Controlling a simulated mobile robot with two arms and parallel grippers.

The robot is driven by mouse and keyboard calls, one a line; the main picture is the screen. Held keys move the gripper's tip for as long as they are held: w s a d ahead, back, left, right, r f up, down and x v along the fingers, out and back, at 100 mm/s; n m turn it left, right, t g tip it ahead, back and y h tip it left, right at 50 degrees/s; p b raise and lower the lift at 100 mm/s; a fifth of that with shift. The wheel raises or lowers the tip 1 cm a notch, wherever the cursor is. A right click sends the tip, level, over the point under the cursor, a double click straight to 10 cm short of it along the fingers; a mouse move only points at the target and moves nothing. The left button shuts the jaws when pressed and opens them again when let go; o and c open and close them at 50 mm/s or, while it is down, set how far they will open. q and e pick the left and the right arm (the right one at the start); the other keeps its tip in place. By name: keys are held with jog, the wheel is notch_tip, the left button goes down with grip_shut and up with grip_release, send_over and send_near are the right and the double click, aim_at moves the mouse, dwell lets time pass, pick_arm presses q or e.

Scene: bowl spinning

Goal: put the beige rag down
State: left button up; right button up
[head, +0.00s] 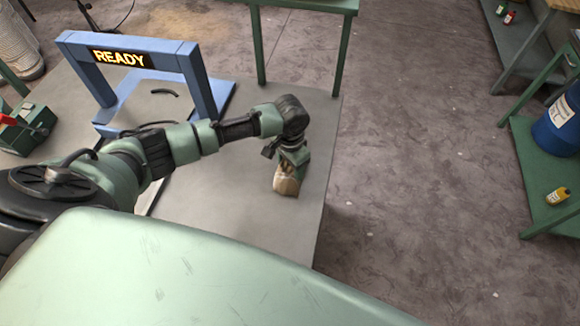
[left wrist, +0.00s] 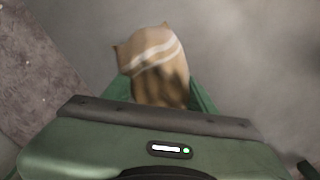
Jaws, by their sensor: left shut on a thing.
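The beige rag (head: 287,183) is at the tip of my left gripper (head: 292,165), near the right edge of the grey table (head: 240,205). In the left wrist view the rag (left wrist: 153,60) is beige with pale stripes. It sits between the green fingers of my left gripper (left wrist: 160,95), which is shut on it. The rag is very low over the tabletop; I cannot tell whether it touches. My right gripper is not in view.
A blue frame with a READY sign (head: 122,58) stands at the back left of the table. A green and red box (head: 27,128) is at the far left. Bare tabletop surrounds the rag, and the table's right edge is close. A green shelf with a blue drum (head: 560,125) stands far right.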

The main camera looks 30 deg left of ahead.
pick_arm(q)
jog(key=o, duration=1.3)
jog(key=shift+f, duration=0.15)
jog(key=shift+o, duration=0.2)
notch_tip(320, 180, up, 12)
jog(key=b, duration=0.1)
jog(key=shift+r, duration=0.2)
